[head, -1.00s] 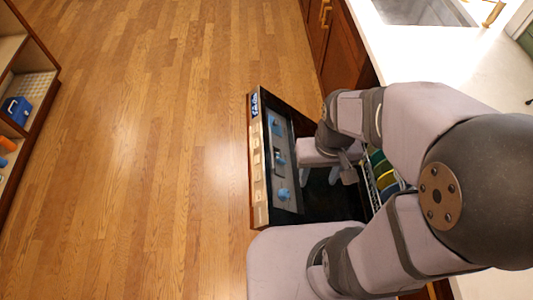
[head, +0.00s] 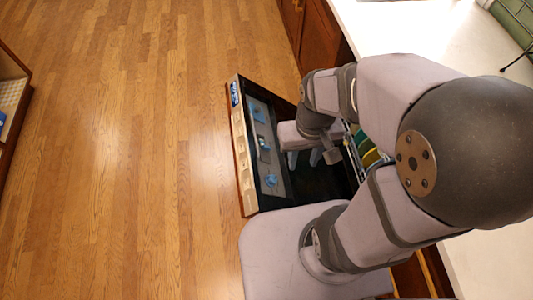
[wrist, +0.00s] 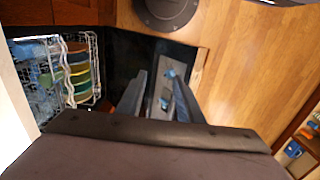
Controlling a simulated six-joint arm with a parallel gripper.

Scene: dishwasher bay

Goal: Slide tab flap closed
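The dishwasher door (head: 246,150) is folded down open. Its inner face has a grey panel (head: 280,178) with several blue parts; the middle one (head: 263,143) has a small dark and pale piece beside it. I cannot tell which part is the tab flap or how far it stands open. My gripper (head: 303,158) is above the door, just right of the panel in the head view. In the wrist view my gripper (wrist: 157,92) has its two fingers apart with nothing between them. The panel (wrist: 176,72) and a blue part (wrist: 169,73) show beyond the fingers.
A dish rack (wrist: 95,65) with green, yellow and orange plates (wrist: 78,70) stands left of the fingers in the wrist view. A white counter (head: 400,28) runs along the right of the head view. The wooden floor (head: 120,150) left of the door is clear.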

